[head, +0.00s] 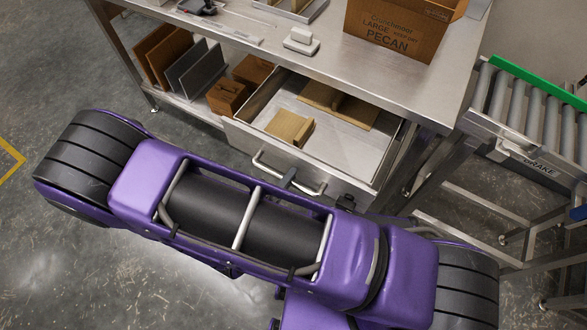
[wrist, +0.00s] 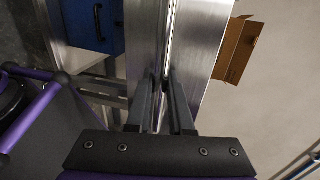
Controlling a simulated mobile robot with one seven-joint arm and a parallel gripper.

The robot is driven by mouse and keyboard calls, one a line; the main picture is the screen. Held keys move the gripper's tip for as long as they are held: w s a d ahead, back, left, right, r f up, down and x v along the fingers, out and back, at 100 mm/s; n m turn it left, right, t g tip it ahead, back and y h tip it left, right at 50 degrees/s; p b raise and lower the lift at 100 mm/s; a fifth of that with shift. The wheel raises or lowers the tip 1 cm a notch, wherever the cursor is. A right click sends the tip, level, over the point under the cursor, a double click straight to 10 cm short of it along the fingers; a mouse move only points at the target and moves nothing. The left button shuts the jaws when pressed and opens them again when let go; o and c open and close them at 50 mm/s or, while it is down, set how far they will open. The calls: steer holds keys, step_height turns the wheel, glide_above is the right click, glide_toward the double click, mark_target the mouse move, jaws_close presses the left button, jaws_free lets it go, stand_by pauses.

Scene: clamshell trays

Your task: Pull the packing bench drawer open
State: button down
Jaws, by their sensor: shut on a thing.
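The packing bench drawer (head: 355,155) is pulled well out below the steel bench top in the head view, so its inside shows. It holds flat brown cardboard pieces (head: 290,127). A bar handle (head: 262,164) runs across its front. My gripper (head: 289,178) is at the middle of this handle, with its fingers closed around the bar; my purple arm hides the rest of it. In the wrist view, my gripper's two grey fingers (wrist: 160,100) point at the metal handle and drawer front, and the exact contact is hard to see.
A "PECAN" carton (head: 395,28) and a small white device (head: 301,42) stand on the bench top (head: 250,22). Dividers and brown boxes (head: 228,96) fill the lower shelf. A roller conveyor (head: 535,105) stands at the right. Bare floor (head: 60,240) lies at lower left.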

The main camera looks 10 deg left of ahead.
stand_by(0.3)
steer(key=c, duration=1.1)
jaws_free()
steer(key=v, duration=1.7)
steer(key=shift+s, duration=0.3)
